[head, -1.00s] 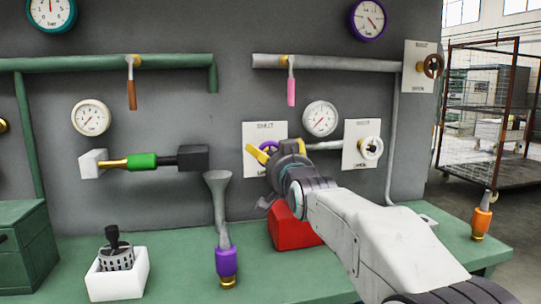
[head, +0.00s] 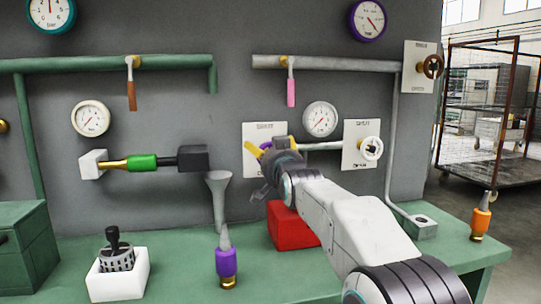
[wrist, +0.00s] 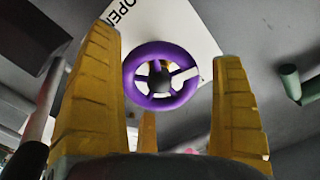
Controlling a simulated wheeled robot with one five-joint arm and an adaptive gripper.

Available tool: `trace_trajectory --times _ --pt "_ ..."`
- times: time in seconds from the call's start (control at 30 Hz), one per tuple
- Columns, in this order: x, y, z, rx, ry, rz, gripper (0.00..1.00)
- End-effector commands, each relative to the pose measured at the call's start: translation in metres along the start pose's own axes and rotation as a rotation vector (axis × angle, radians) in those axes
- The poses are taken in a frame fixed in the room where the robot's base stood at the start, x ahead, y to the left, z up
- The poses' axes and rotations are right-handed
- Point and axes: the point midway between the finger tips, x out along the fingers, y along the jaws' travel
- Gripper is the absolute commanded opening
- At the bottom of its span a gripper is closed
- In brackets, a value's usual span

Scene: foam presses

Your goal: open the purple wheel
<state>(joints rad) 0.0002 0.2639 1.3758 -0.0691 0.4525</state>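The purple wheel (wrist: 131,72) is a ring with spokes on a white plate (wrist: 185,28) marked OPEN, in the middle of the wrist view. In the head view only a sliver of the wheel (head: 268,146) shows behind my gripper, on its white plate (head: 252,133). My gripper (head: 261,150) is at the wheel, its yellow fingers pointing to the wall. In the wrist view the fingers of my gripper (wrist: 166,55) stand wide apart on either side of the wheel. I cannot tell whether they touch it.
A white wheel (head: 371,148) is on a plate to the right, a brown wheel (head: 432,66) higher up. A red block (head: 292,226) sits below my gripper. A grey funnel (head: 218,190) and a purple-bodied bottle (head: 226,262) stand left of it.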

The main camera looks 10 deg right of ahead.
Motion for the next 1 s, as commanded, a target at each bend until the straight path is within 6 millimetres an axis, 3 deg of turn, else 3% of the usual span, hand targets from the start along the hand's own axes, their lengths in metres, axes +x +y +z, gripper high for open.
trace_trajectory --times 0.53,1.0 --pt "-0.0004 -0.0006 -0.0012 0.000 0.003 -0.001 0.37" --pt "-0.0008 -0.0019 -0.0024 -0.241 0.006 -0.003 0.36"
